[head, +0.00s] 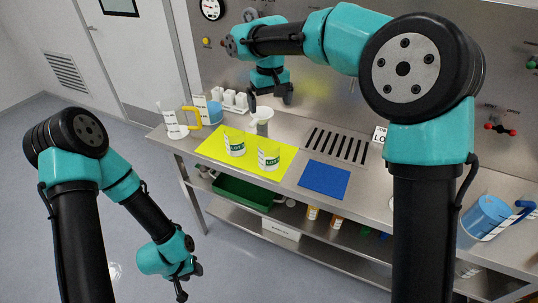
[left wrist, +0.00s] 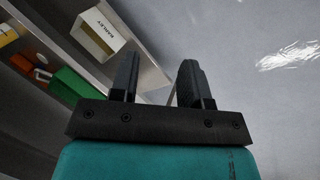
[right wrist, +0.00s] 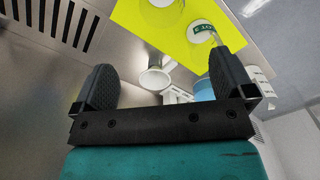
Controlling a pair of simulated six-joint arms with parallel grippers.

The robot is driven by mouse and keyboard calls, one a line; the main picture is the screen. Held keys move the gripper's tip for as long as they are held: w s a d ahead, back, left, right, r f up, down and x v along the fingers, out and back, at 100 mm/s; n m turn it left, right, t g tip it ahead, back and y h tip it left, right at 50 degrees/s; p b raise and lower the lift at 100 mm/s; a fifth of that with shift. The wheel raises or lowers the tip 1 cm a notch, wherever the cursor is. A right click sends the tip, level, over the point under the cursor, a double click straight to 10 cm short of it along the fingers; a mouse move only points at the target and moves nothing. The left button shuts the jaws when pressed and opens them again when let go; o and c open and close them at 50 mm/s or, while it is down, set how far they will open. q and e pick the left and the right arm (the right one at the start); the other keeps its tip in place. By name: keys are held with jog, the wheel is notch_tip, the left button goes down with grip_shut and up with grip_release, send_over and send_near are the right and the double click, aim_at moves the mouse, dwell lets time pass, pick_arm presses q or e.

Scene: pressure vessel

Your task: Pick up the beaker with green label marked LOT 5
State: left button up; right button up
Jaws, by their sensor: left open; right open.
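Two clear beakers with green labels stand upright on a yellow mat (head: 213,149) on the steel bench: a left one (head: 235,145) and a right one (head: 268,156). Their lot numbers are too small to read with certainty. One green label (right wrist: 202,29) reads partly as "LO" in the right wrist view, at the upper right. My right gripper (head: 270,97) is open and empty, above the bench behind the mat, apart from both beakers. My left gripper (head: 188,281) is open and empty, low over the floor in front of the bench; its fingers also show in the left wrist view (left wrist: 156,82).
A white funnel-like vessel (head: 263,116) stands behind the mat, below my right gripper. A yellow-handled jug (head: 170,120) and a white rack (head: 235,99) are at the left back. A blue mat (head: 325,179) lies bare to the right, with a slotted drain (head: 334,146) behind it.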

pick_arm(q)
jog(key=o, duration=1.1)
